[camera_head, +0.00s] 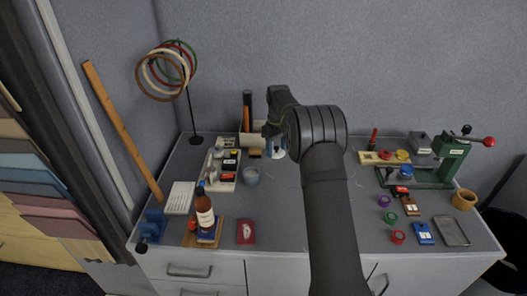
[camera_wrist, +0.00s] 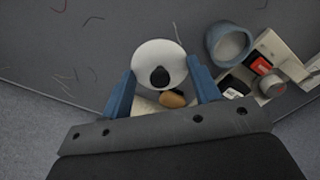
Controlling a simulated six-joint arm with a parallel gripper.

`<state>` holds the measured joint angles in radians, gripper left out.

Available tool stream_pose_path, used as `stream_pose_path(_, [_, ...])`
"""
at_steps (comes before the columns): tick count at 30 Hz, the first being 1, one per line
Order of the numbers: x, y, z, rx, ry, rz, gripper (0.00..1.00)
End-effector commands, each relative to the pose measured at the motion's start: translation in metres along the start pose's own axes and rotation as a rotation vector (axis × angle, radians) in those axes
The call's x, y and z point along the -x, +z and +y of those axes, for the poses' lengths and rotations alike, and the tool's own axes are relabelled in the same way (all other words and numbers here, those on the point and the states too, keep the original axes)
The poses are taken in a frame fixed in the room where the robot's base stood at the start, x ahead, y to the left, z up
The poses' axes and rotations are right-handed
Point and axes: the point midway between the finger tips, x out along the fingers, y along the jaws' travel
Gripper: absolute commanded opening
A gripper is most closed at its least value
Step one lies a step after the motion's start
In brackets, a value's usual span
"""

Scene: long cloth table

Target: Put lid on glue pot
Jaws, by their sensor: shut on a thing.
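The lid (camera_wrist: 150,52) is a round white disc with a black knob on top. In the wrist view it sits between the two blue fingers of my gripper (camera_wrist: 160,72), which is shut on it. In the head view my gripper (camera_head: 275,149) is over the back middle of the table, partly hidden by my arm. The glue pot (camera_wrist: 230,42) is an open, blue-grey round cup with a pale inside, to the right of the lid and apart from it in the wrist view. In the head view the pot (camera_head: 251,177) stands left of my gripper.
A white tray (camera_head: 225,183) with small items stands left of the pot. A brown bottle (camera_head: 205,210) is at the front left. A green press (camera_head: 450,158) and small coloured pots are at the right. The grey tabletop (camera_head: 290,215) is clear in the front middle.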

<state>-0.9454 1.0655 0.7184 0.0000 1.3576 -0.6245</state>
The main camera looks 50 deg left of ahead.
Motion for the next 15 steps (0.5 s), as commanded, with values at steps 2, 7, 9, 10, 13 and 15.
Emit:
stream_pose_path(2, [0.007, 0.009, 0.005, -0.001, 0.001, 0.001, 0.35])
stream_pose_path(7, [0.014, 0.008, -0.009, 0.011, 0.001, 0.001, 0.35])
stream_pose_path(9, [0.016, 0.001, -0.028, 0.019, 0.001, 0.001, 0.35])
stream_pose_path(10, [0.017, -0.003, -0.038, 0.024, 0.001, 0.0, 0.35])
stream_pose_path(13, [0.02, -0.013, -0.067, 0.035, 0.001, 0.0, 0.35])
stream_pose_path(15, [0.021, -0.019, -0.084, 0.039, 0.002, 0.0, 0.35])
